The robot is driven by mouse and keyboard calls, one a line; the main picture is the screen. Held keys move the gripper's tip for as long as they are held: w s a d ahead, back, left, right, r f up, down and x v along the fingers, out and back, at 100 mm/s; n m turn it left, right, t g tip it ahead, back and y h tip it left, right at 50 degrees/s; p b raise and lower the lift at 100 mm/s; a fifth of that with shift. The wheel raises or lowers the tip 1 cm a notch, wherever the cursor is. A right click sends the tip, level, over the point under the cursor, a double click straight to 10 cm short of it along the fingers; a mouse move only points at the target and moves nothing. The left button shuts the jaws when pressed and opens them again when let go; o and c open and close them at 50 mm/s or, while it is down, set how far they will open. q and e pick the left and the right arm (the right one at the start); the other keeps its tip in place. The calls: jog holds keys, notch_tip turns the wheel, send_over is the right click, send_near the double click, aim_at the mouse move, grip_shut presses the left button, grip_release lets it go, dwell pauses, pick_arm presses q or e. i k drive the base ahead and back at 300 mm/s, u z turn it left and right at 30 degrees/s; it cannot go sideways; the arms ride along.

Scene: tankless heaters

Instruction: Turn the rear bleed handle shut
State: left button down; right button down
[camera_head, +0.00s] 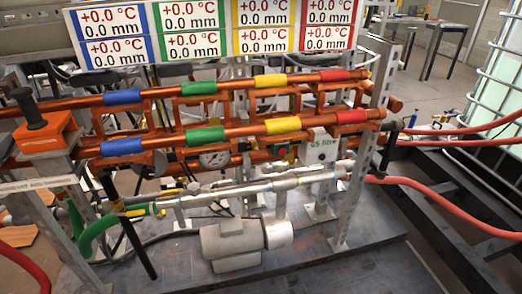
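A small yellow handle (135,212) shows at the lower left, beside a green hose end (95,225). A second small yellow piece (171,192) lies along the silver pipe (255,187) just to its right and farther back. I cannot tell which of them is the rear bleed handle, or whether either is open or shut. A dark lever (390,145) stands at the right end of the copper pipes (230,135). Neither of my grippers shows in the head view.
A grey pump motor (232,243) sits on the dark base plate (315,270) below the pipes. Metal posts (350,195) and red hoses (440,195) stand at the right. A panel of temperature displays (215,30) is above. An orange block with a black knob (36,110) is at the left.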

aim_at(257, 153)
jog(key=z, duration=1.4)
jog(key=i, duration=1.45)
jog(key=u, duration=1.95)
